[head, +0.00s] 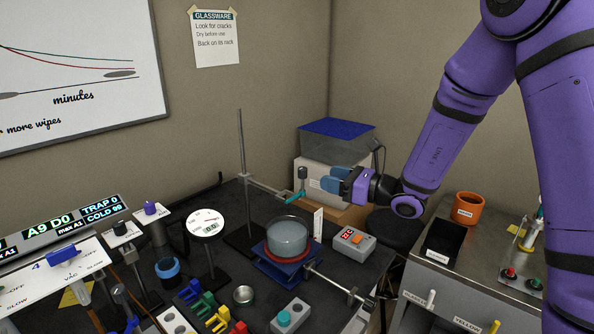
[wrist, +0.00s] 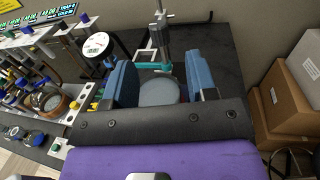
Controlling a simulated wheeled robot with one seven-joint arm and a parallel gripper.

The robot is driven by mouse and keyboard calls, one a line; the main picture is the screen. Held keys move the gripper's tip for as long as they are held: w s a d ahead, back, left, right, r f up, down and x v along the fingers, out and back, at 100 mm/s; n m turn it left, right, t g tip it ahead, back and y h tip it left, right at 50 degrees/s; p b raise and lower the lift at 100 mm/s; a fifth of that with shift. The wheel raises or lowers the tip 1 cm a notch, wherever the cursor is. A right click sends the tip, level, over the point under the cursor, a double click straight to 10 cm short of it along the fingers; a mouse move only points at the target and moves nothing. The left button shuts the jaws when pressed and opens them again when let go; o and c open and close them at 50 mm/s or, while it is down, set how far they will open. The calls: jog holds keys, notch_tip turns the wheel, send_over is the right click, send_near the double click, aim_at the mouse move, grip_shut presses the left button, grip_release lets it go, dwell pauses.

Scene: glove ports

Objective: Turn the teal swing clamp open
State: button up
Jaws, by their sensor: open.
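The teal swing clamp (head: 293,197) sticks out from a thin metal stand, above the glass dish (head: 287,236). A dark grey upright knob (head: 303,173) stands at its right end. My gripper (head: 331,180) is open with blue fingers, just right of the knob and apart from it in the head view. In the wrist view the teal clamp (wrist: 152,66) lies across the space between and beyond my fingers (wrist: 160,72), and the grey upright knob (wrist: 165,45) stands ahead of the gap. The clamp's joint at the stand is small and hard to make out.
The metal stand (head: 241,150) rises left of the clamp. A dial gauge (head: 205,223) and an orange-buttoned box (head: 354,243) flank the dish on the dark bench. Stacked boxes (head: 330,165) stand behind my gripper. Several coloured clips crowd the front.

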jog(key=x, duration=1)
jog(key=shift+a, duration=0.15)
jog(key=shift+c, duration=0.4)
jog(key=c, duration=0.8)
jog(key=shift+c, duration=0.2)
